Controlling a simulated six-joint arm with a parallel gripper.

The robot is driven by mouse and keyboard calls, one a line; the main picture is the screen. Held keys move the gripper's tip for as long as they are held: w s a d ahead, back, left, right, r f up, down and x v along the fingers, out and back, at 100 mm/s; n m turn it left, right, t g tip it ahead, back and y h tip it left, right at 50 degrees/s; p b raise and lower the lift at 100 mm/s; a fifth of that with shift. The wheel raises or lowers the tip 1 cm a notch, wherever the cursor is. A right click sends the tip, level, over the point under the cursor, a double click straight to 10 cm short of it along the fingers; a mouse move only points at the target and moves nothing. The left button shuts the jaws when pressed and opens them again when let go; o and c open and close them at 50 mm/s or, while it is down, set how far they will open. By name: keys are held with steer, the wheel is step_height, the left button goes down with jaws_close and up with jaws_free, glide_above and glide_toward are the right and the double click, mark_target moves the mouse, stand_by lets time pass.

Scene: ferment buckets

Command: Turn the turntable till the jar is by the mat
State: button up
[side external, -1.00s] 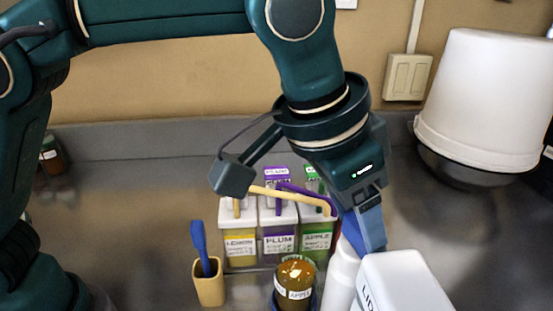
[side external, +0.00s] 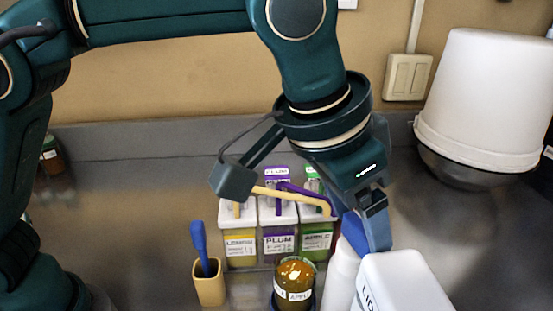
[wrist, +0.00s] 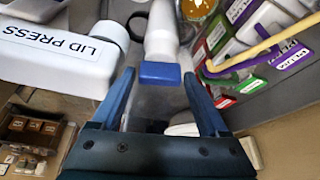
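An amber jar (side external: 295,270) with a white label stands upright at the bottom centre of the side view, in front of the labelled buckets. It shows partly at the top of the wrist view (wrist: 198,8). What lies under the jar is mostly cut off, and I cannot make out the turntable or the mat. My gripper (side external: 378,248) points down to the right of the jar, beside a white bottle (side external: 341,275). In the wrist view my gripper's (wrist: 157,75) blue fingers are apart, with the bottle's blue cap (wrist: 160,73) showing between them; contact is unclear.
A white box marked LID PRESS (side external: 400,285) stands right of my gripper. LEMON (side external: 239,245), PLUM (side external: 279,243) and APPLE (side external: 316,240) buckets stand behind the jar. A tan cup (side external: 209,285) holds a blue brush. A large white bucket (side external: 487,100) is at the right.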

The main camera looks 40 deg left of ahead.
steer(key=shift+r, duration=0.1)
steer(key=v, duration=0.5)
